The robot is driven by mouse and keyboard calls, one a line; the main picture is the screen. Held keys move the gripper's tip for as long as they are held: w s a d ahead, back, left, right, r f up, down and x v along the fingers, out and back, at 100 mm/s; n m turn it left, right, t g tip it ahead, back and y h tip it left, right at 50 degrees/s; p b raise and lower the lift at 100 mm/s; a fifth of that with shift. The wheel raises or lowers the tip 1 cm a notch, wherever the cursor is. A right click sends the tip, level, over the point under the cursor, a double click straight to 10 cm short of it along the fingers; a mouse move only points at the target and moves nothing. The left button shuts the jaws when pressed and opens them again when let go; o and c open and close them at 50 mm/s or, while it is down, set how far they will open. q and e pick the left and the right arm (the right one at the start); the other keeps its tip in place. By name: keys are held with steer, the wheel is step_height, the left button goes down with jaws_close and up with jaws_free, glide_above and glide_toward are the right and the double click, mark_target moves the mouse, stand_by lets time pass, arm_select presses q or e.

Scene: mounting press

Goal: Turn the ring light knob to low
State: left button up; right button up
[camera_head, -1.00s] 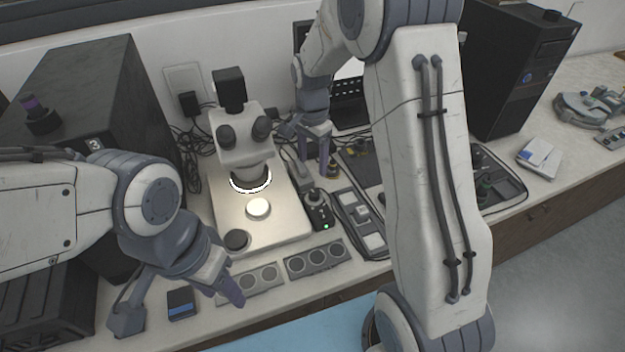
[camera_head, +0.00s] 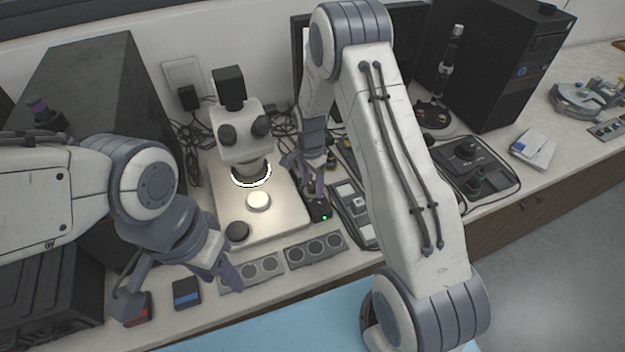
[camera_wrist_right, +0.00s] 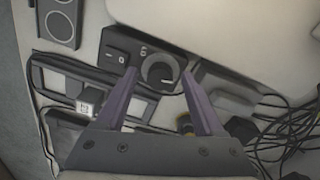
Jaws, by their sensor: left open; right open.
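The ring light (camera_head: 251,182) glows as a white ring under the microscope head (camera_head: 240,135). My left gripper (camera_head: 185,288) is open and empty over the bench front.
The microscope base (camera_head: 280,222) stands close left of the control box. A tray with light pads (camera_head: 350,205) lies just right of it. Grey blocks with round wells (camera_head: 315,250) lie in front. Loose cables (camera_wrist_right: 285,130) lie nearby.

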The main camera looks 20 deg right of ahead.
steer(key=shift+f, duration=0.15)
steer(key=shift+d, duration=0.1)
jaws_close()
steer(key=shift+n, duration=0.4)
steer(key=n+b, duration=0.1)
steer(key=n, duration=0.3)
steer(key=n+b, duration=0.1)
steer(key=n, duration=0.9)
steer(key=shift+n, duration=0.4)
steer(key=n, duration=0.5)
steer(key=shift+n+t, duration=0.3)
steer(key=shift+n, duration=0.1)
